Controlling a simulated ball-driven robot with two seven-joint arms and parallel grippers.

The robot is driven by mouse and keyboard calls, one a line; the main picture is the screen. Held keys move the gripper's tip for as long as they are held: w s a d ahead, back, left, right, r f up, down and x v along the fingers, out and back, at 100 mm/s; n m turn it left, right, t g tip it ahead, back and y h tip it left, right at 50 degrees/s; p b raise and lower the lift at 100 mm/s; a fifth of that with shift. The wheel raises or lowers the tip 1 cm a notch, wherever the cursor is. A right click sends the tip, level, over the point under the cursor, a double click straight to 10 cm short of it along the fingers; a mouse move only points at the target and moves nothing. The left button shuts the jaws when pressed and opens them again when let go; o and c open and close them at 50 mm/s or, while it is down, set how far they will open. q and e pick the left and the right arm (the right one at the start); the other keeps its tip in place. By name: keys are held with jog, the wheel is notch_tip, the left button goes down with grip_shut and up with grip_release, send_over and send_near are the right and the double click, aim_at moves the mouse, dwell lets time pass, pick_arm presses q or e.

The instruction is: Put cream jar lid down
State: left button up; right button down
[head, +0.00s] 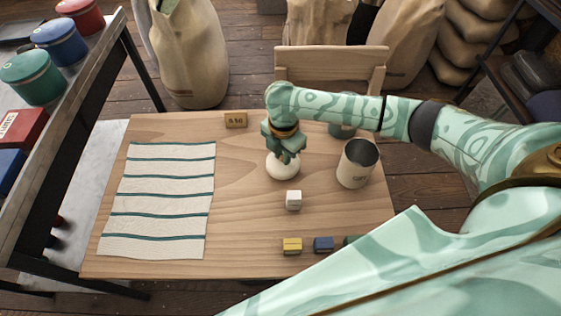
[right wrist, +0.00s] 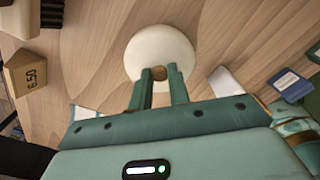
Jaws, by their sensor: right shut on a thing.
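The cream lid (head: 283,166) is a round, pale disc at the middle of the table, beneath my right gripper (head: 287,154). In the right wrist view the lid (right wrist: 158,42) shows a small brown knob (right wrist: 159,73) between the fingertips (right wrist: 159,76). My right gripper is shut on that knob. I cannot tell whether the lid touches the table. The cream jar (head: 354,168) stands upright and open, with a dark inside, to the right of the lid. My left gripper is not in view.
A white cube (head: 293,200) lies just in front of the lid. A striped cloth (head: 158,202) covers the table's left. A price block (head: 236,120) stands at the back. A yellow block (head: 292,246) and blue block (head: 323,244) lie near the front edge.

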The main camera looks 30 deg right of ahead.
jog(key=f+b, duration=0.1)
jog(key=f, duration=0.1)
jog(key=f+b, duration=0.1)
jog(key=f, duration=0.1)
jog(key=shift+w+f, duration=0.1)
jog(key=shift+w, duration=0.3)
jog(key=shift+r, duration=0.2)
jog(key=c, duration=1.3)
grip_release()
jog(key=shift+f, duration=0.15)
notch_tip(320, 180, up, 12)
jog(key=p, duration=0.5)
jog(key=shift+d+p, duration=0.1)
jog(key=shift+p, duration=0.2)
